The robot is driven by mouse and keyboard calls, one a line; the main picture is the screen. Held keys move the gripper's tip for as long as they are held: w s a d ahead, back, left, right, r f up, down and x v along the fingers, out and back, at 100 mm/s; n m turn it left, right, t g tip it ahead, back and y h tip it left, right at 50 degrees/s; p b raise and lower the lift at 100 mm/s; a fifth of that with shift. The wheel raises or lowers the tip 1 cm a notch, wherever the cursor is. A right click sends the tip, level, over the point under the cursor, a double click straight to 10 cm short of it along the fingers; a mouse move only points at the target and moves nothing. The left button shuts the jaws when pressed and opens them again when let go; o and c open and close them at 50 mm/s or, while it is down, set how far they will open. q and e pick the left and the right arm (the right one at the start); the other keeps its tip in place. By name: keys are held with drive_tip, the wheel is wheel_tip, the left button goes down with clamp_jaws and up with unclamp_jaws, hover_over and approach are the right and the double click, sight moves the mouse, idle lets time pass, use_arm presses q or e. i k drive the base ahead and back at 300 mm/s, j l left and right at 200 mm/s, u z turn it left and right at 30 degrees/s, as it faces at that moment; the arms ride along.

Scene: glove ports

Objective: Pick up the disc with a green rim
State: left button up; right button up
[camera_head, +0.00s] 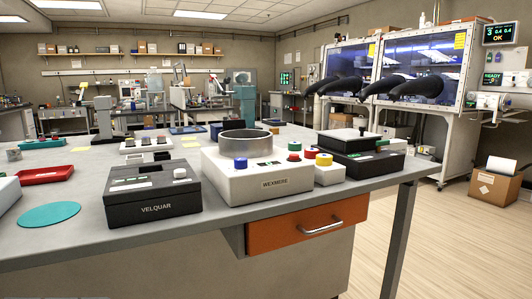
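I cannot make out a disc with a green rim for certain. A flat teal round piece (49,215) lies on the near left of the grey bench (110,233); it looks one colour all over, and I cannot tell whether it is a disc or a mat. A small grey round thing (14,155) stands farther back at the left, too small to read a rim colour. Neither of my grippers shows in this view.
A black VELQUAR box (154,211) and a white WEXMERE box (272,184) with a metal ring (245,141) and coloured knobs stand along the front edge. A black device (360,158) stands right of them. A red tray (46,175) is at left. An orange drawer (308,224) is below.

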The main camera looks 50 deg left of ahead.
sight(291, 146)
drive_tip(key=u, duration=1.3)
